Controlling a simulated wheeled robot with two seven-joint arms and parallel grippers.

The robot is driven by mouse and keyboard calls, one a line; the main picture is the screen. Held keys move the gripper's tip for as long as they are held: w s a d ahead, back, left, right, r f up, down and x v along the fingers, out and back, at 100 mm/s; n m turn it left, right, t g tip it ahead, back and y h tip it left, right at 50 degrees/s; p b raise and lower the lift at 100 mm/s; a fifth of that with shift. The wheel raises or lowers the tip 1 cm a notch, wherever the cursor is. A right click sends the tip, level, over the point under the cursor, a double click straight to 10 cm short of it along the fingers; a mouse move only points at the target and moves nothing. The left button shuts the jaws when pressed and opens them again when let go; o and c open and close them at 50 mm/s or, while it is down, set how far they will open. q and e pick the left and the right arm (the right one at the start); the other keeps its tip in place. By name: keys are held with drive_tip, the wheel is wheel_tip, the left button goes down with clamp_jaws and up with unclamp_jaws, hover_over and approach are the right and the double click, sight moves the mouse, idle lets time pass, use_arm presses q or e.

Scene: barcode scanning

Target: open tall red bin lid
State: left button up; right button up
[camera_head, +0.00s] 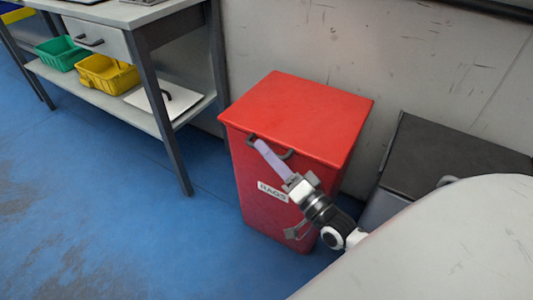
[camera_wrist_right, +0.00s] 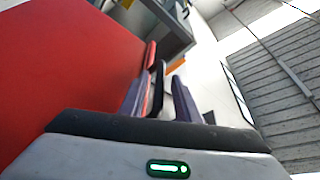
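The tall red bin (camera_head: 275,190) stands upright against the wall, with a label reading "RAGS" on its front. Its red lid (camera_head: 300,110) lies flat and closed on top. A dark handle (camera_head: 283,154) sits at the lid's front edge. My right gripper (camera_head: 259,147) reaches up to the handle from the lower right. In the right wrist view its purple fingers (camera_wrist_right: 160,92) are spread, with the dark handle bar between them. A gap shows beside the bar; firm contact cannot be made out. My left gripper is out of view.
A workbench (camera_head: 165,70) with green (camera_head: 60,52) and yellow (camera_head: 107,74) trays stands to the left. A dark-topped grey bin (camera_head: 445,155) is at the right, partly hidden by a pale rounded surface. Blue floor is open at front left.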

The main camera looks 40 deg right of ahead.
drive_tip(key=shift+w+r, duration=0.1)
drive_tip(key=shift+w, duration=0.25)
clamp_jaws()
drive_tip(key=shift+r, duration=0.1)
